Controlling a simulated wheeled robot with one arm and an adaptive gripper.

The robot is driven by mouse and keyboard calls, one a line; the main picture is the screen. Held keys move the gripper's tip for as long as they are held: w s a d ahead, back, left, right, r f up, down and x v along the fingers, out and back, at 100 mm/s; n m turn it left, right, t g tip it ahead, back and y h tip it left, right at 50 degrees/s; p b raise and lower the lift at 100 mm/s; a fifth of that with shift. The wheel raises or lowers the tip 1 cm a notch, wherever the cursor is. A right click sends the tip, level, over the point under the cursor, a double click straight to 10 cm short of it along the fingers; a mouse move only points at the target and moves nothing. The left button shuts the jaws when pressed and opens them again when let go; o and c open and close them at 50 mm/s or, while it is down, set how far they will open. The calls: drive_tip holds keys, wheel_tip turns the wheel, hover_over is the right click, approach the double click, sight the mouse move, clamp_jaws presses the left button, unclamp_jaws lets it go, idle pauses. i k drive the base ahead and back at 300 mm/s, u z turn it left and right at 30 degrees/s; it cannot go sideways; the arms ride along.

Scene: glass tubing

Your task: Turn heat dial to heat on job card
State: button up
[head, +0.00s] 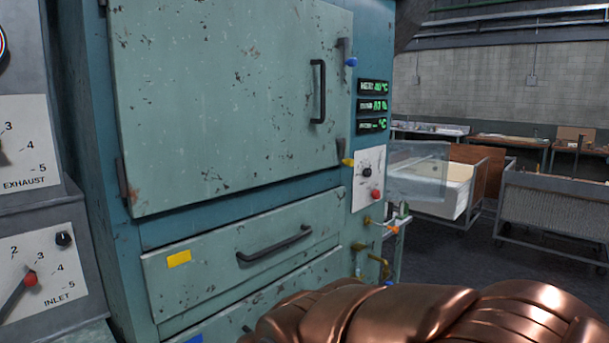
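A blue-green oven cabinet (225,105) fills the middle of the head view with its door closed. A white control plate (358,200) on its right side carries a small black knob (367,172) and a red knob or button (376,194). I cannot tell which control is the heat dial. Above the plate are several green-lit readouts (373,87); the top one seems to show a heat value in °C, too small to read surely. I cannot make out a job card. My gripper is not in view.
A copper-coloured ribbed part, apparently of my own arm, crosses the bottom right. At left are scale plates marked EXHAUST (24,140) and INLET (40,270). A clear panel (418,172) sticks out right of the control plate. Carts (555,210) stand further right.

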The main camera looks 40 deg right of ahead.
sight(367, 171)
drive_tip(key=u, duration=1.35)
drive_tip(key=k, duration=1)
drive_tip(key=z, duration=1.55)
